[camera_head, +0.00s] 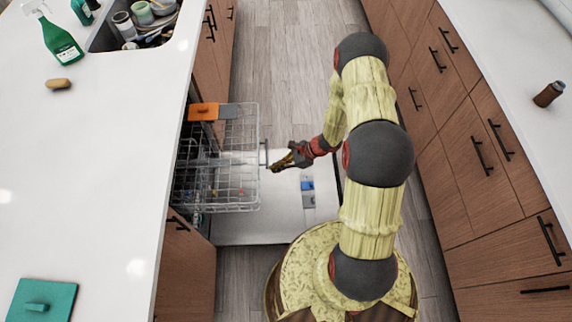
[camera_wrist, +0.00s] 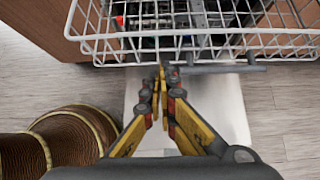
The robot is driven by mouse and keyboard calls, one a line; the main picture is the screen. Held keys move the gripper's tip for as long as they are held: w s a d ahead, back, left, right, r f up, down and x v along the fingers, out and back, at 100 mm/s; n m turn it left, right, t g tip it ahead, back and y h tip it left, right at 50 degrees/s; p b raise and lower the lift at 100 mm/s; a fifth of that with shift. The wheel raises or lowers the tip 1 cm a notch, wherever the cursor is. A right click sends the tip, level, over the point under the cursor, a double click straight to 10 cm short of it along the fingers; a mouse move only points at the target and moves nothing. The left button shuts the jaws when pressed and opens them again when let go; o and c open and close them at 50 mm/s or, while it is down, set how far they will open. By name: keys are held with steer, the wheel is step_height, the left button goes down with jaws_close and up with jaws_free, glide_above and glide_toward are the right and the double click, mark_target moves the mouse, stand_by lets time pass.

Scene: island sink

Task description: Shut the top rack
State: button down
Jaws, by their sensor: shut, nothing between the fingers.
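The top rack (camera_head: 248,168) is a white and grey wire basket pulled out of the dishwasher under the island counter. It hangs over the lowered dishwasher door (camera_head: 270,222). My gripper (camera_head: 279,164) is just right of the rack's front, with its fingers pointing toward it. In the wrist view the rack (camera_wrist: 190,48) spans the top, with a grey bar along its front. My gripper (camera_wrist: 160,76) has its yellow and black fingers together and empty, with the tips close to that bar. I cannot tell whether they touch it.
The island counter (camera_head: 90,170) stands left, holding a spray bottle (camera_head: 60,40), a sponge (camera_head: 59,84) and a teal item (camera_head: 42,300). Wooden drawers (camera_head: 480,150) line the right side. Wooden floor (camera_head: 285,60) is clear beyond the door.

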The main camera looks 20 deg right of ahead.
steer(key=shift+w+a, duration=0.35)
steer(key=shift+a, duration=0.55)
steer(key=shift+w+a, duration=0.35)
steer(key=shift+a, duration=0.55)
steer(key=shift+a+b, duration=0.1)
steer(key=shift+b, duration=0.2)
steer(key=w+a+b, duration=0.2)
steer(key=w+a, duration=0.2)
steer(key=a, duration=0.7)
steer(key=w+a+b, duration=0.2)
steer(key=w+a, duration=0.3)
steer(key=a, duration=0.6)
steer(key=w+a+b, duration=0.2)
steer(key=w+a, duration=0.3)
steer(key=a, duration=0.7)
steer(key=shift+b, duration=0.3)
steer(key=shift+w+a+r, duration=0.1)
steer(key=shift+w+a, duration=0.25)
steer(key=shift+a, duration=0.2)
